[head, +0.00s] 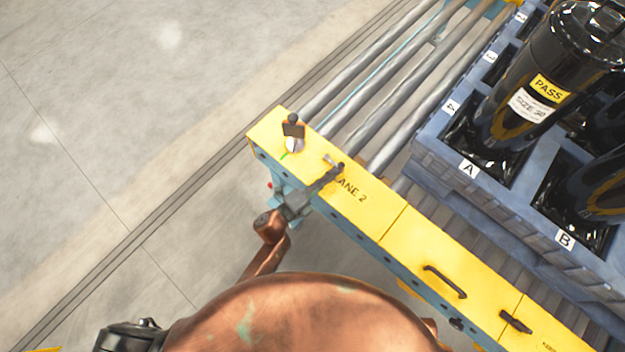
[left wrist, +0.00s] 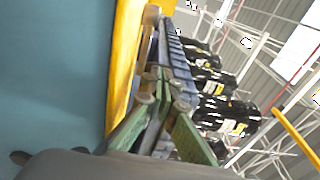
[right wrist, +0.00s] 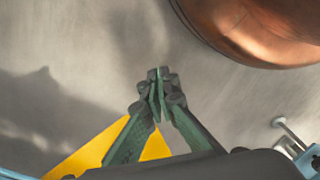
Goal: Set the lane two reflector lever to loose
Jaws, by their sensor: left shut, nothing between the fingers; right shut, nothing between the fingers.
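The yellow beam (head: 365,205) marked "LANE 2" runs diagonally through the head view. Near its far left end stands a small orange reflector piece (head: 293,129) with a black top, on a pale round base. A short green mark lies beside that base. I cannot tell the lever's exact setting. My left gripper (head: 336,169) is shut and empty over the beam beside the lane label, to the right of the reflector and apart from it. The left wrist view shows its closed fingers (left wrist: 157,80) near the beam's yellow edge (left wrist: 128,50). My right gripper (right wrist: 159,78) is shut and empty above bare floor.
Metal rollers (head: 365,80) extend behind the beam. A blue pallet (head: 435,150) with black compressors (head: 520,105) stands at right. Black handles (head: 445,282) sit on the beam's nearer part. Floor at left is clear. A yellow part (right wrist: 90,150) lies below my right gripper.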

